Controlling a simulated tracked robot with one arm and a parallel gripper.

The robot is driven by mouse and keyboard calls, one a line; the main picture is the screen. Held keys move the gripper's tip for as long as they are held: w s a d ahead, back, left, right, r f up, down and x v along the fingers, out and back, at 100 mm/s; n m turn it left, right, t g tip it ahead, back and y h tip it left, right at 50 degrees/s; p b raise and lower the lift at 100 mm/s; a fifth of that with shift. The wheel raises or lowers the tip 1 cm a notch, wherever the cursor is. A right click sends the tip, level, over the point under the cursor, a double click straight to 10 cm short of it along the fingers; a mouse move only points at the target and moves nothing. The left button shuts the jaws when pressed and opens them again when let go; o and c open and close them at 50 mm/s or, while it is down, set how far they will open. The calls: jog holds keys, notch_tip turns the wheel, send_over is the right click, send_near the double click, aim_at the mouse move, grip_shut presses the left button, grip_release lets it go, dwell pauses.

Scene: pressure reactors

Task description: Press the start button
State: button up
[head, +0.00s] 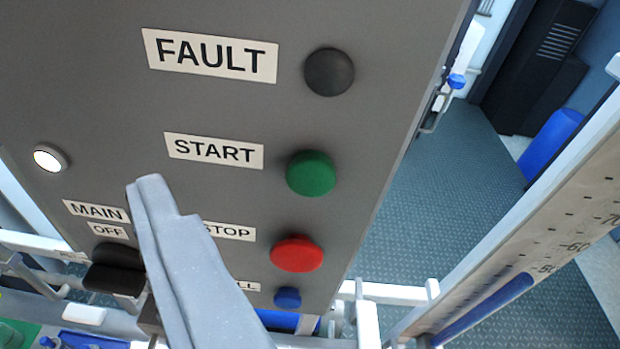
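The green start button (311,173) is on the grey control panel (230,105), just right of its START label (213,151). My gripper (150,187) shows as a pale grey finger shape reaching up from the bottom, in front of the panel. Its tip is left of and a little lower than the green button in the picture, below the left end of the START label. It covers part of the STOP label. Only one finger shape shows clearly, so I cannot tell whether the gripper is open or shut. Nothing is seen held in it.
The dark FAULT button (329,72) is above, the red STOP button (297,254) and a blue button (287,298) below. A black main switch (115,269) and a lit white lamp (50,158) are left. A marked beam (545,245) runs at right, over open floor (440,190).

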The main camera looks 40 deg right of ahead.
grip_shut()
dwell(1.6)
